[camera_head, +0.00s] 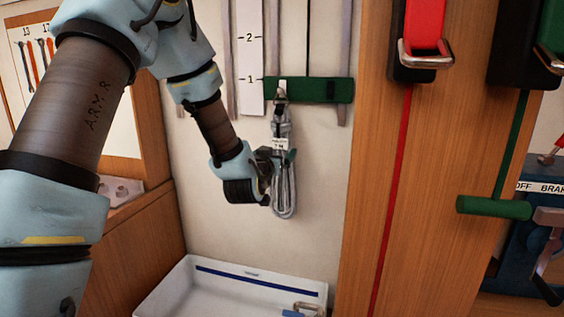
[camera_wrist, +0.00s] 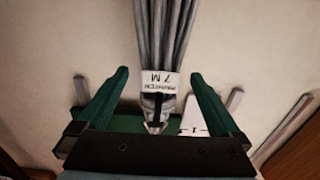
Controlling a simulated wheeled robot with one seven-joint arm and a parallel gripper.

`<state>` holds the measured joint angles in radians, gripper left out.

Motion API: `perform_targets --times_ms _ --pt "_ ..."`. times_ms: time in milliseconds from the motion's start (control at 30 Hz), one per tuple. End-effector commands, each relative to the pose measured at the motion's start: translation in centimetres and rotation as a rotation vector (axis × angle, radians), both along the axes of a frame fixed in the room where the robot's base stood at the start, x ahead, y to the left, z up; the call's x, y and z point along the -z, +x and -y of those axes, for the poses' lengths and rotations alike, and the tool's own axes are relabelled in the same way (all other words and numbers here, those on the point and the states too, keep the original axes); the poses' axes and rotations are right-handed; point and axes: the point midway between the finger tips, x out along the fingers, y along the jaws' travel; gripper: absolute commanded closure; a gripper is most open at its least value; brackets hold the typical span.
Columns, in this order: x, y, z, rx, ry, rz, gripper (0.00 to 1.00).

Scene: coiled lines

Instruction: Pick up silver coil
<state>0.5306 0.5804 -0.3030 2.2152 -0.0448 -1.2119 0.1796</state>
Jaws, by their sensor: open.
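The silver coil (camera_head: 285,180) is a grey looped line with a white label. It hangs from a hook on a green bar (camera_head: 325,90) on the wall. In the wrist view the coil (camera_wrist: 166,40) runs down the middle, with its label reading "7 M" near the fingertips. My gripper (camera_head: 277,160) is at the coil's upper part in the head view. In the wrist view my gripper (camera_wrist: 160,78) is open, with one green finger on each side of the coil and a visible gap to each. The far finger is partly hidden in the head view.
A white tray (camera_head: 180,290) with a blue stripe stands below the coil. A wooden post (camera_head: 360,200) with a red strap (camera_head: 425,25) rises to the right. Grey vertical strips and a numbered scale (camera_head: 250,60) are on the wall behind. A green handle (camera_head: 493,207) sits further right.

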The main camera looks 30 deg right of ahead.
Motion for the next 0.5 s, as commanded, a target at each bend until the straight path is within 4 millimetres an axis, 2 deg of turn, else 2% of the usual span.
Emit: perform_targets --times_ms 167,367,500 --pt "-0.3 0.9 0.8 0.0 0.001 -0.001 0.0" --pt "-1.0 2.9 2.4 -0.002 0.001 -0.002 0.0" --pt "-0.8 4.1 3.6 -0.001 0.0 0.0 0.0"
